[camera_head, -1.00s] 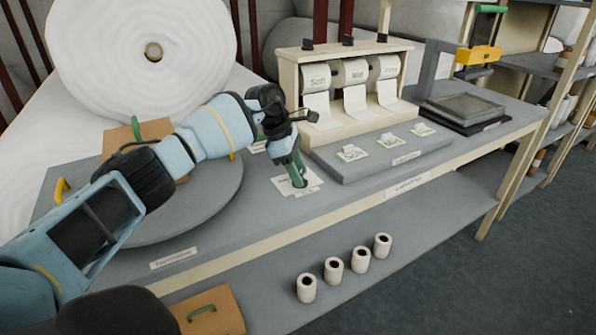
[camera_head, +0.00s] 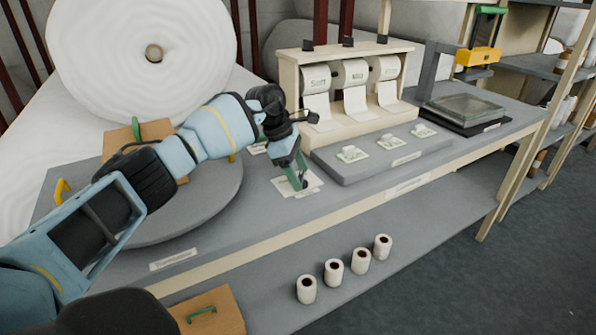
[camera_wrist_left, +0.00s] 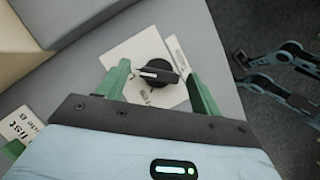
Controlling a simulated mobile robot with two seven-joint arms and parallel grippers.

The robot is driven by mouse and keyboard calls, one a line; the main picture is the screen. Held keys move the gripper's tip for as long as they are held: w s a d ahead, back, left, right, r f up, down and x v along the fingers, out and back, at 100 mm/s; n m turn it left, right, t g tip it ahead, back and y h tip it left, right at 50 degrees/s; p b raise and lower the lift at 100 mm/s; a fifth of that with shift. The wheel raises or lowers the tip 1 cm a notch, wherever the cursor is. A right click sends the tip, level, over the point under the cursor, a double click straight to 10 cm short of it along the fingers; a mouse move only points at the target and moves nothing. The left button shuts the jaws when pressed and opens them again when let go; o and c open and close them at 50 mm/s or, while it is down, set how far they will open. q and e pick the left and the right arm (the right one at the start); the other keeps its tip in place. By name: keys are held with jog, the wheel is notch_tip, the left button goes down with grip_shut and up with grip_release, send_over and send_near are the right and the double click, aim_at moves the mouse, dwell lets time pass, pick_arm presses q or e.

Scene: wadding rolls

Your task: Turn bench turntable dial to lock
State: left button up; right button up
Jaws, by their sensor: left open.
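The dial (camera_wrist_left: 155,72) is a black round knob with a raised grip bar and a white pointer mark, on a white printed plate (camera_wrist_left: 125,58). In the wrist view its pointer end is toward the left; the small lettering is unreadable. In the head view the plate (camera_head: 281,187) lies on the bench just right of the turntable (camera_head: 215,200). My left gripper (camera_head: 298,186) points down at the dial and is open. In the wrist view its green fingers stand on either side of the dial, with visible space at each side. My right gripper is not seen.
A grey raised platform with label cards (camera_head: 352,154) lies close right of the dial. A wooden dispenser (camera_head: 292,75) with several rolls stands behind it. Several small rolls (camera_head: 333,270) stand below the bench.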

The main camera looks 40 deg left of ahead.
pick_arm(q)
jog(key=v, duration=0.8)
jog(key=shift+f, duration=0.1)
dwell(0.4)
